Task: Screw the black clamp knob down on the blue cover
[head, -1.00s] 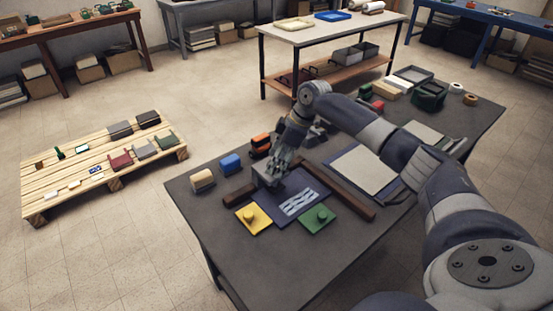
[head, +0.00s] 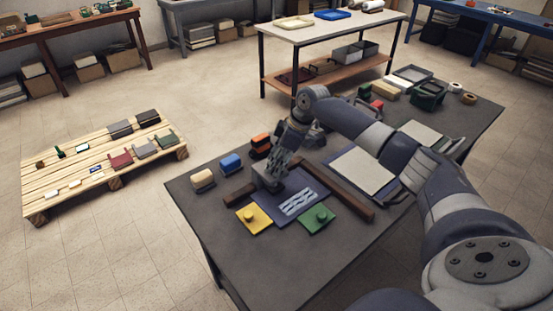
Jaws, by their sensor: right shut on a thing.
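A dark blue panel (head: 310,187) with a pale wavy patch lies on the dark table; it looks like the blue cover. My right gripper (head: 268,184) points down at the panel's back left corner, its fingers shut. The black clamp knob is not distinctly visible; the gripper covers the spot where it closes. A yellow plate (head: 254,219) with a knob lies at the panel's front left. A green plate (head: 317,221) with a knob lies at its front right. My left gripper is out of view.
Brown bars (head: 349,200) lie on both sides of the panel. Cream (head: 202,180), blue (head: 230,164) and orange (head: 261,145) blocks stand at the back left. A pale board (head: 362,171) lies to the right. The table's front is clear.

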